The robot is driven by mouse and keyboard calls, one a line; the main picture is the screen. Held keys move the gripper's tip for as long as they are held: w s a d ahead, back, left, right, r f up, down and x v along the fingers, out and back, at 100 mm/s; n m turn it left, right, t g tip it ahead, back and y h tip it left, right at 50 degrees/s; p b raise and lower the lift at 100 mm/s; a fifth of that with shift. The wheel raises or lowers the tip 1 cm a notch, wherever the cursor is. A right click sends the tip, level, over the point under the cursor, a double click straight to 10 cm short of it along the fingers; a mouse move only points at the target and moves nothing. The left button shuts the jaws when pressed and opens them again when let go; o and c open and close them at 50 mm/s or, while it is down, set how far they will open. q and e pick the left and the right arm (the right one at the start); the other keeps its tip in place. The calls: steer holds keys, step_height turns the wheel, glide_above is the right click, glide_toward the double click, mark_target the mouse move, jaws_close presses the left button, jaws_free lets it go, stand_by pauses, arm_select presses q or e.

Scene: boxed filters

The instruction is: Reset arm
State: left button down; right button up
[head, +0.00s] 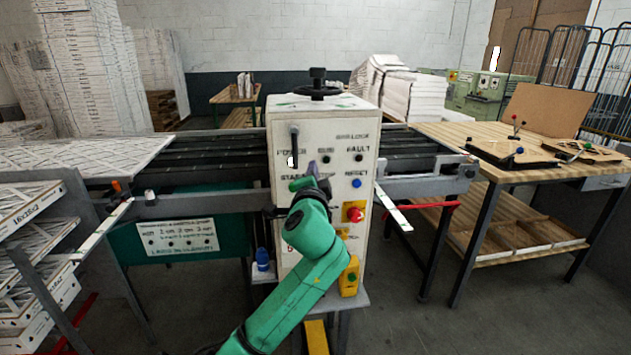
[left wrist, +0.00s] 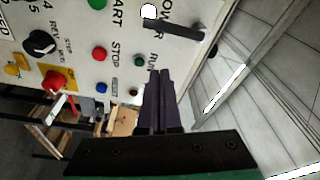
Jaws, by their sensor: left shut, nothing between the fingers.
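My left arm reaches up, green, in front of a white control box in the head view. My left gripper (head: 312,170) is at the box's panel, near its middle, and partly hidden by my own wrist. In the left wrist view the dark fingers of the left gripper (left wrist: 160,75) are together with nothing between them, close to the panel (left wrist: 125,80). I cannot tell whether the fingertips touch it. The panel (head: 335,140) carries labels, buttons and a black handle (head: 294,147). My right gripper is not in view.
A conveyor (head: 215,155) runs behind the box. A wooden table (head: 460,140) with cardboard stands right. A rack of boxed filters (head: 30,220) stands left. A red knob (head: 355,214) and a yellow device (head: 349,280) are on the box's lower right. The floor at right front is clear.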

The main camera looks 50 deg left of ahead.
arm_select(q)
steer(key=shift+v, duration=1.15)
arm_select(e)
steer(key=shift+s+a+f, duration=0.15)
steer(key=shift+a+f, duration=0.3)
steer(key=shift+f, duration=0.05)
